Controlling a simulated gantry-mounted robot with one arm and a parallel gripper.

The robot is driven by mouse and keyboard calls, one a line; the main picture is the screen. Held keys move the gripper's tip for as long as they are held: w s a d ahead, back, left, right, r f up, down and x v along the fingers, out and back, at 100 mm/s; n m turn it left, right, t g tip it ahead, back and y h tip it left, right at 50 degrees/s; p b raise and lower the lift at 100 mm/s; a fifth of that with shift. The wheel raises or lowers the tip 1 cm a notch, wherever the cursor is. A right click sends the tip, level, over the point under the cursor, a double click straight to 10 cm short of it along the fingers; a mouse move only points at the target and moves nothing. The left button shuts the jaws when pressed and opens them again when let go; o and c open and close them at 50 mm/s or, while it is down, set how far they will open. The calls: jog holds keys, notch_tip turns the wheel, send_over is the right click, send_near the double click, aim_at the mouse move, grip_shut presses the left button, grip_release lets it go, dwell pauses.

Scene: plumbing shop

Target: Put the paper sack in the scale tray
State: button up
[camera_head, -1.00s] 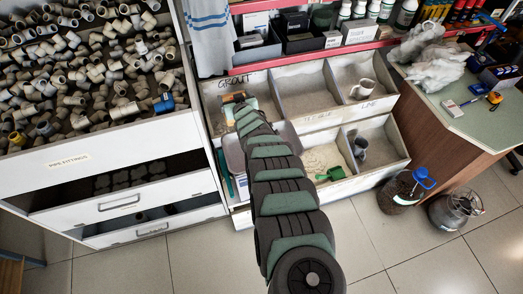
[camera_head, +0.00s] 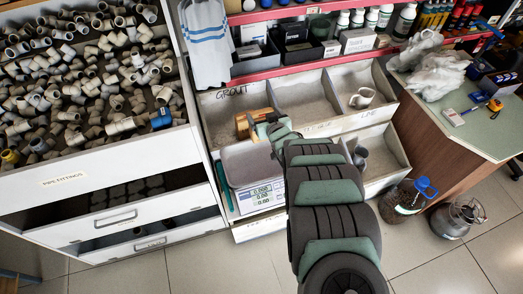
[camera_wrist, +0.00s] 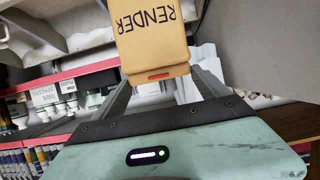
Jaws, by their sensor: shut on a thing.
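The tan paper sack (camera_wrist: 155,45), marked RENDER, is between the two fingers of my gripper (camera_wrist: 163,88) in the wrist view. My gripper is shut on it. In the head view the sack (camera_head: 258,116) is partly hidden by the end of my arm, in front of the GROUT bin. The grey scale tray (camera_head: 246,165) sits below and slightly left of the sack, with bare metal showing. The scale's display (camera_head: 262,194) is at the tray's front. I cannot tell the sack's height above the tray.
Open bins stand right of the scale, one with a white mug (camera_head: 362,97) and one with a grey jug (camera_head: 360,158). A cabinet of pipe fittings (camera_head: 100,160) is at left. A shelf with bottles (camera_head: 380,17) runs behind. A counter (camera_head: 480,115) stands at right.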

notch_tip(320, 180, down, 15)
jog(key=b, duration=0.8)
jog(key=shift+r, duration=0.2)
notch_tip(320, 180, down, 5)
jog(key=shift+f+b, duration=0.15)
jog(key=shift+b, duration=1.1)
jog(key=o, duration=1.9)
jog(key=shift+o, duration=0.2)
